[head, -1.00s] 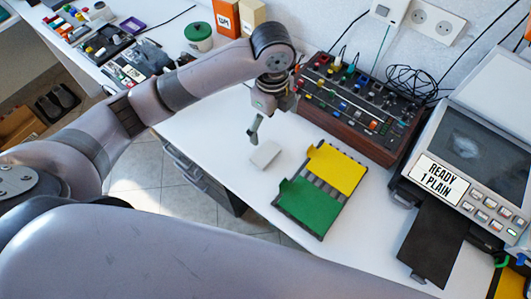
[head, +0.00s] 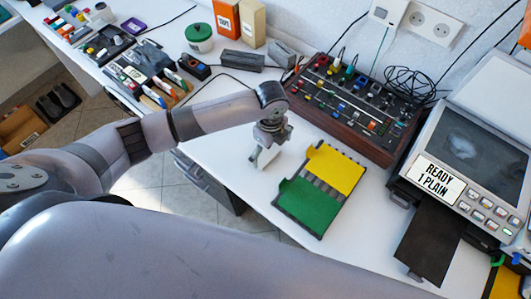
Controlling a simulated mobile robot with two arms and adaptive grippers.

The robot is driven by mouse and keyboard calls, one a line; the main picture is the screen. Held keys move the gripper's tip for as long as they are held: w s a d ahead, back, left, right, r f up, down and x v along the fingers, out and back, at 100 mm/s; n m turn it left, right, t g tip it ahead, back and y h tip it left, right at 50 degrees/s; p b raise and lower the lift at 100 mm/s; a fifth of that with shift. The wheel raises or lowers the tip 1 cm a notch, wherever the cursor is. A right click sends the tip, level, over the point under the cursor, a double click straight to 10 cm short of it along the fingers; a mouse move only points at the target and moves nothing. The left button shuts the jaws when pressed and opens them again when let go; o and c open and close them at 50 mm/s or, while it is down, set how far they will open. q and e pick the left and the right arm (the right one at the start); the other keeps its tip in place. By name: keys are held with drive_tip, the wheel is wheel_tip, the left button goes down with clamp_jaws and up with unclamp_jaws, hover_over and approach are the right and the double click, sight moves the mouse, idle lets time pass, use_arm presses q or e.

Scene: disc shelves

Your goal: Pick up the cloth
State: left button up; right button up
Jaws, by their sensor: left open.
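The cloth (head: 267,157) is a small pale folded block on the white table, left of the green and yellow folders. My left gripper (head: 263,154) is right over it, pointing down, with its jaws open around or just above the cloth. The gripper hides much of the cloth, and I cannot tell whether the fingers touch it. My right gripper is not in view.
A rack with a green folder (head: 308,204) and a yellow folder (head: 335,168) lies close to the right. A knobbed mixer panel (head: 354,112) stands behind. A machine with a screen (head: 470,150) is at the right. The table's front edge is near the gripper.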

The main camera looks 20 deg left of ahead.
sight(270, 157)
use_arm(q)
drive_tip(key=shift+f, duration=1.8)
drive_tip(key=c, duration=1.1)
drive_tip(key=shift+r, duration=0.15)
drive_tip(key=shift+c, duration=0.2)
wheel_tip(270, 157, up, 20)
drive_tip(key=shift+b, duration=0.35)
drive_tip(key=o, duration=0.5)
drive_tip(key=c, duration=0.5)
